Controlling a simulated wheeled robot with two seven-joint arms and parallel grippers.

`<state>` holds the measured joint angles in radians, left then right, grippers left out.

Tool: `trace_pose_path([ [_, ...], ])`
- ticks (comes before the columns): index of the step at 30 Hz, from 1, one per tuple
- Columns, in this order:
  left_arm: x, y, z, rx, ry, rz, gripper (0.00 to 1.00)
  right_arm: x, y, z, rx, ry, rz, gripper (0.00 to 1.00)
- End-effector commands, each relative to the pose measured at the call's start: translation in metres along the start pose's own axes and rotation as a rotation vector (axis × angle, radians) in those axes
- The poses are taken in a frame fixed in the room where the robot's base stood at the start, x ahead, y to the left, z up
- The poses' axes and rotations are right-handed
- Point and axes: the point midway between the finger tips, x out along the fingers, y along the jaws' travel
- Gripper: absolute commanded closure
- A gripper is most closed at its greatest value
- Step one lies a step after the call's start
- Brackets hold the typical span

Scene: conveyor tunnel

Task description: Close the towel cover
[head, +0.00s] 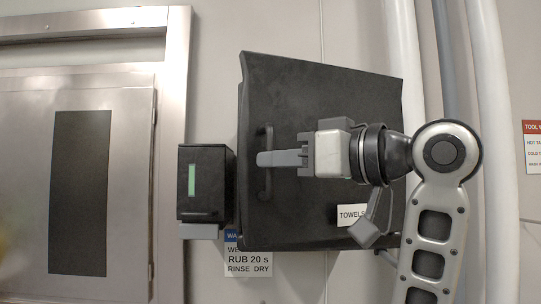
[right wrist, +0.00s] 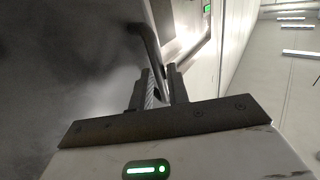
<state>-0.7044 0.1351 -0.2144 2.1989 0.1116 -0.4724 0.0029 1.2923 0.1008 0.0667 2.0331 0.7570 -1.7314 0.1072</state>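The towel cover (head: 330,95) is a large dark panel on the wall, marked by a white TOWELS label (head: 350,214) at its lower right. Its left edge looks nearer to me than its right; how wide any gap behind it is cannot be seen. A dark vertical bar handle (head: 265,178) is near its left edge. My right gripper (head: 262,158) reaches in from the right across the cover. In the right wrist view, the handle (right wrist: 147,42) runs down between the gripper's close-set fingers (right wrist: 160,85), which look shut on it. My left gripper is not in view.
A black dispenser box (head: 206,200) with a green strip is just left of the cover. A metal door (head: 100,180) stands at left. Vertical pipes (head: 495,120) and a tool sign (head: 534,150) are at right.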

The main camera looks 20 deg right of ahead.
Motion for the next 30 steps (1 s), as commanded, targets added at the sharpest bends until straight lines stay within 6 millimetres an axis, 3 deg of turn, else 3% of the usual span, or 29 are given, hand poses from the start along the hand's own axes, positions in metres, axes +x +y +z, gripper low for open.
trace_pose_path([
  [6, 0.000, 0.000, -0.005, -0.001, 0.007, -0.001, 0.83, 0.019, 0.000, 0.000, 0.001, 0.000, 0.000, 0.83],
  [15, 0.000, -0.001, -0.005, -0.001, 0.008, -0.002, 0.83, 0.021, 0.000, 0.000, 0.001, 0.000, 0.001, 0.83],
  [18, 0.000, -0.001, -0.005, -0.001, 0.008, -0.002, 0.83, 0.021, 0.000, 0.000, 0.001, 0.001, 0.001, 1.00],
  [23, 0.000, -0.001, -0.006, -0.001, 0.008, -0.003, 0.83, 0.022, 0.001, 0.000, 0.001, 0.000, 0.005, 1.00],
  [26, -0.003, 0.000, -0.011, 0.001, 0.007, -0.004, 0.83, 0.033, 0.007, -0.002, 0.003, -0.004, 0.043, 1.00],
  [30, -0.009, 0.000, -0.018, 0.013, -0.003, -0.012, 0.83, 0.062, 0.026, -0.005, 0.003, -0.005, 0.155, 1.00],
])
